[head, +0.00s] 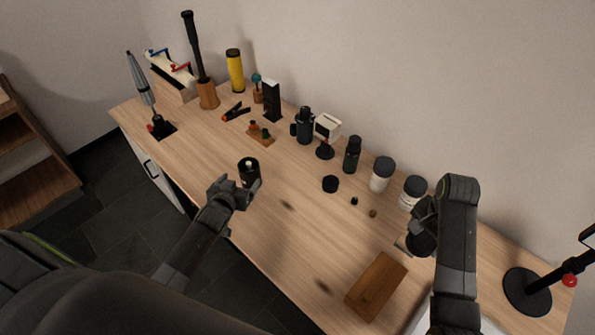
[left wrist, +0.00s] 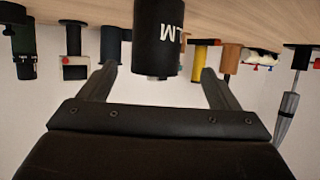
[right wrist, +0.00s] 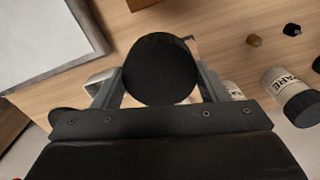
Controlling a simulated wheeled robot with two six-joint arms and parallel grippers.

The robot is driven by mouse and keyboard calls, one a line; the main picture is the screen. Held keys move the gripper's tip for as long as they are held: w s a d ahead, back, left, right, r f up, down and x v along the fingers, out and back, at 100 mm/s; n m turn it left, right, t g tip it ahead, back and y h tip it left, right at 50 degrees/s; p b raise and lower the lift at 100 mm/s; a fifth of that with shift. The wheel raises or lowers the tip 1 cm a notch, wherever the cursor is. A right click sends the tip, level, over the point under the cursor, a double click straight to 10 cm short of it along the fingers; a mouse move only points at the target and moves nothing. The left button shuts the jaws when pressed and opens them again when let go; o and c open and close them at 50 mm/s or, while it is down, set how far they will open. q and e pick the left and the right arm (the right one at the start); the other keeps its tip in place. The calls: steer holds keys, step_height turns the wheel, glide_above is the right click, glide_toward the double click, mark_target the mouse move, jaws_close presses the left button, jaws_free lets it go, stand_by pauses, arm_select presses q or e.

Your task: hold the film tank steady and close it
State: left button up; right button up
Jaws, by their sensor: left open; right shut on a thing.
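The film tank (head: 249,172) is a black cylinder standing upright on the table, with a pale post showing in its open top. In the left wrist view the tank (left wrist: 157,32) bears white lettering. My left gripper (head: 236,190) is open, close to the tank, with a finger to either side of it in the left wrist view and gaps showing. My right gripper (head: 424,228) is shut on a round black lid (right wrist: 160,72), at the right part of the table. The lid (head: 421,244) is partly hidden by the gripper in the head view.
A wooden block (head: 376,286) lies near the right front. A black round stand (head: 527,291) is far right. The table between tank and block is clear.

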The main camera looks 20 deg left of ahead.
mark_target(244, 175)
arm_select(q)
steer(key=shift+x, duration=1.25)
steer(key=shift+w, duration=0.35)
arm_select(e)
steer(key=shift+r, duration=0.1)
arm_select(q)
steer(key=shift+b+x, duration=0.45)
steer(key=shift+x, duration=1.85)
arm_select(e)
steer(key=shift+f, duration=0.5)
arm_select(q)
steer(key=shift+d, duration=0.2)
steer(key=shift+r, duration=0.1)
steer(key=c, duration=1.2)
